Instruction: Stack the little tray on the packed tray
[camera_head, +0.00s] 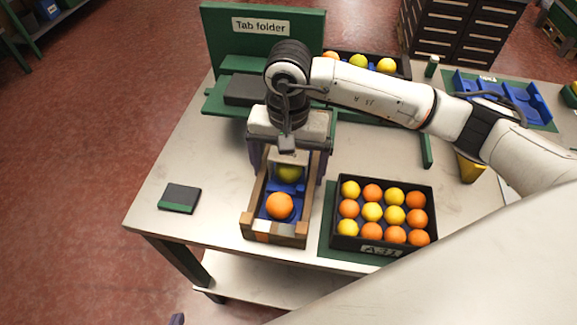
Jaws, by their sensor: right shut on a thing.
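The little tray (275,239) has wooden walls and a blue inside, with an orange fruit (279,206) and a yellow-green one (289,173) in it. My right gripper (288,168) comes down over its far end, with purple fingers along both long sides, shut on it. Whether the tray touches the table I cannot tell. The packed tray (345,243) is black, labelled, and filled with rows of orange and yellow fruit. It sits on a green mat just right of the little tray. Only a purple tip of my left gripper (177,320) shows at the bottom edge.
A green folder stand (262,50) with a dark pad stands behind the gripper. Another black tray of fruit (402,65) is at the back. Blue holders (520,98) and a yellow cup (470,168) are at right. A dark box (180,198) lies at left, with bare table around it.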

